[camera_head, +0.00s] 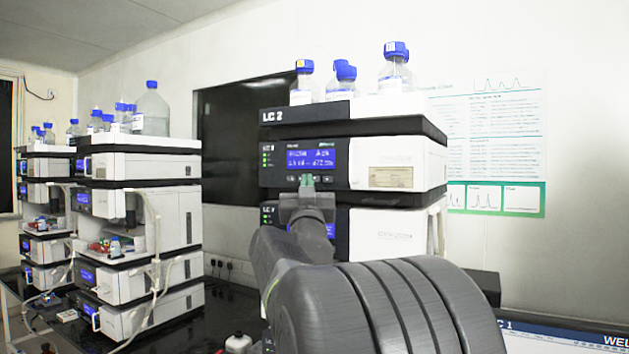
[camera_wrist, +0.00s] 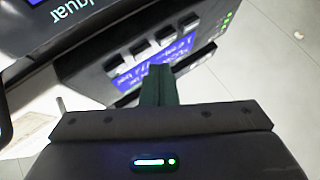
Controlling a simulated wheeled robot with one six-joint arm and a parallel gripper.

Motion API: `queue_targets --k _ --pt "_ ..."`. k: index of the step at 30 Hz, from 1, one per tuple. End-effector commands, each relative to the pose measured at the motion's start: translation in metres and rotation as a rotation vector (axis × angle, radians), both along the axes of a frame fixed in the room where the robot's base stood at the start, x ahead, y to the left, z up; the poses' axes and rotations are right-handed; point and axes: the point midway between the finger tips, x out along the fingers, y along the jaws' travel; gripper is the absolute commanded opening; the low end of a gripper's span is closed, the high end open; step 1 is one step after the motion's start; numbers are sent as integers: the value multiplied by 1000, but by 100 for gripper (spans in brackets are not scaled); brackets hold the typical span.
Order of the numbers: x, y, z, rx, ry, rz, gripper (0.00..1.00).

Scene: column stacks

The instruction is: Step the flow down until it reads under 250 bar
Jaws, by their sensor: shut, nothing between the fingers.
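The LC 2 pump module (camera_head: 400,160) has a blue display (camera_head: 311,158) with two lines of text. The lower line seems to end near 472, but the print is too small to be sure. A row of small buttons (camera_head: 321,180) sits just under the display. In the wrist view the buttons (camera_wrist: 165,32) stand out as dark blocks beside the blue display (camera_wrist: 186,45). My gripper (camera_head: 307,181) is shut and empty, with its green fingertips in front of the button row. They also show in the wrist view (camera_wrist: 160,72). I cannot tell whether they touch a button.
Solvent bottles (camera_head: 396,68) with blue caps stand on top of the LC 2 stack. A second module (camera_head: 390,236) sits below, its display partly hidden by my arm. Other stacks (camera_head: 150,170) stand at the left. A monitor edge (camera_head: 560,335) shows at the lower right.

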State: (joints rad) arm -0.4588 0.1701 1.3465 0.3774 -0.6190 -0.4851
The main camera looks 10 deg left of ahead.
Motion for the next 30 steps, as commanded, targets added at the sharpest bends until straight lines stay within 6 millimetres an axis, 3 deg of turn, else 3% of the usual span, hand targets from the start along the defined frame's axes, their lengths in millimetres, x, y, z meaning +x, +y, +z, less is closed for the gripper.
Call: queue_targets --k 30 --pt "8 -3 0 1 0 1 0"
